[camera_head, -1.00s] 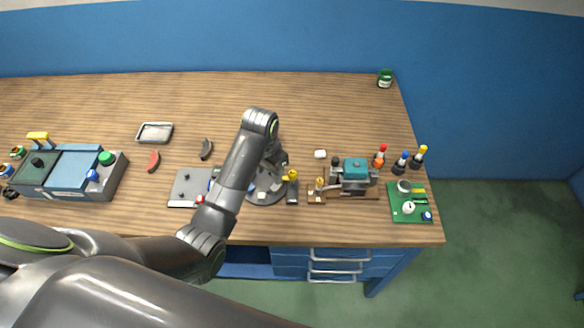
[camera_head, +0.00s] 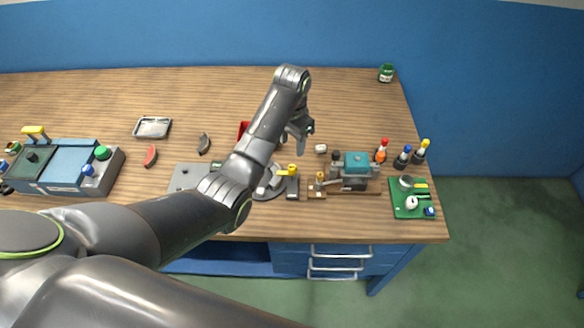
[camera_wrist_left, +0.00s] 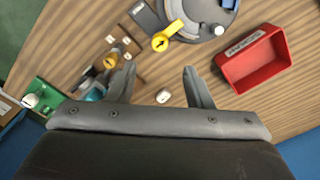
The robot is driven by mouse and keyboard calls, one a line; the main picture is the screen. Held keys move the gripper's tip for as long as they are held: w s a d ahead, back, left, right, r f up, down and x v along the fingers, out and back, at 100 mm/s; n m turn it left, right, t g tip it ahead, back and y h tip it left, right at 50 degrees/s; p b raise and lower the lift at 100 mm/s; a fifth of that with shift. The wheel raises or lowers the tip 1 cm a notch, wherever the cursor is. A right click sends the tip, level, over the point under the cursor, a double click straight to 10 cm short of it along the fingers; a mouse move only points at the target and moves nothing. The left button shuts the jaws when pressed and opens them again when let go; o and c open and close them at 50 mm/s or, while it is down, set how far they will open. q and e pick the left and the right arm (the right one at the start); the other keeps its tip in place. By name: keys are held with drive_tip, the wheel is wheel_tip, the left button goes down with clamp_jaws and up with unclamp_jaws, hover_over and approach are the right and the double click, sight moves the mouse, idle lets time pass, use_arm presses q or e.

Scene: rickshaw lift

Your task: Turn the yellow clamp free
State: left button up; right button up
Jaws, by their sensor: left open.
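The yellow clamp (camera_head: 289,169), a small lever with a rounded head, sits on a dark block beside the grey round base (camera_head: 268,191). In the left wrist view the yellow clamp (camera_wrist_left: 166,37) shows a dark arrow mark on its round head, and lies beyond the fingertips. My left gripper (camera_head: 301,128) is above the table, behind the clamp in the head view. It also shows in the left wrist view (camera_wrist_left: 158,78), open and empty, with its fingers apart from the clamp. My forearm hides part of the round base. My right gripper is not in view.
A red tray (camera_wrist_left: 253,61) lies right of the round base in the wrist view. A small white block (camera_head: 321,149) is near the gripper. A teal-topped device (camera_head: 357,166), bottles (camera_head: 403,158) and a green board (camera_head: 411,201) are to the right. The back of the table is mostly clear.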

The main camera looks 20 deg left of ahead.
sight(292, 168)
use_arm(q)
wheel_tip(292, 168, down, 10)
drive_tip(key=shift+s+f+p, duration=0.1)
drive_tip(key=shift+f+p, duration=0.05)
drive_tip(key=shift+p, duration=0.25)
drive_tip(key=c, duration=1)
